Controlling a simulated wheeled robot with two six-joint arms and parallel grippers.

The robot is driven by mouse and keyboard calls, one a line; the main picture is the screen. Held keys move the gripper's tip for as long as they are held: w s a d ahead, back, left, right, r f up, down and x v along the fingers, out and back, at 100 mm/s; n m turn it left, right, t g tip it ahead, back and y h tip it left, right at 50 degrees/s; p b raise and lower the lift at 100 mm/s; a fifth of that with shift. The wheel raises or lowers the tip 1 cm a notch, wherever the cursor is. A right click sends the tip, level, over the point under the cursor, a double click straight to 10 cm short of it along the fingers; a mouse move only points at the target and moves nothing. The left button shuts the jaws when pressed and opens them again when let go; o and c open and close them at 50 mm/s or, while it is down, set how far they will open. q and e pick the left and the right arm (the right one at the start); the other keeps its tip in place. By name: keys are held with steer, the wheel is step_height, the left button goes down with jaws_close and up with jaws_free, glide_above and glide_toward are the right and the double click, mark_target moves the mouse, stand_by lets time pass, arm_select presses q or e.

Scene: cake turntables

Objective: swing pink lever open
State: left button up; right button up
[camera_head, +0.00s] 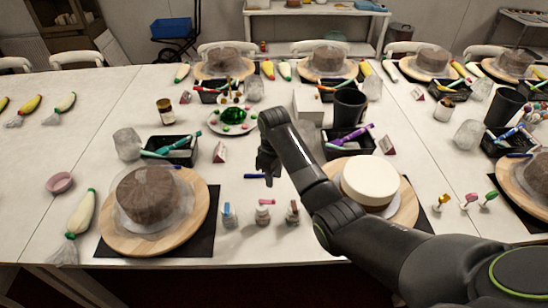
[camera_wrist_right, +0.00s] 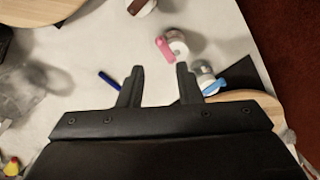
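The pink lever (camera_head: 266,202) sits on top of a small clear bottle (camera_head: 263,215), the middle one of a row of three at the table's front. In the right wrist view the pink lever (camera_wrist_right: 164,49) lies beside the bottle's white top (camera_wrist_right: 178,43), just beyond the fingertips. My right gripper (camera_head: 267,176) is above the table, behind the row of bottles in the head view. In the wrist view its fingers (camera_wrist_right: 160,70) are apart with nothing between them. My left gripper is not in view.
A bottle with a blue lever (camera_head: 228,214) stands left of the pink one, and a bottle with a dark red lever (camera_head: 293,211) right. A blue pen (camera_wrist_right: 109,81) lies near the left finger. A brown cake (camera_head: 150,197) and a white cake (camera_head: 370,180) stand on either side.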

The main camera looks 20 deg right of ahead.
step_height(320, 180, up, 4)
glide_above(274, 200)
step_height(274, 200, up, 4)
steer(key=shift+w+f+p, duration=0.1)
steer(key=shift+f+p, duration=0.1)
steer(key=shift+p, duration=0.55)
step_height(274, 200, down, 18)
steer(key=m, duration=1.8)
steer(key=shift+r, duration=0.25)
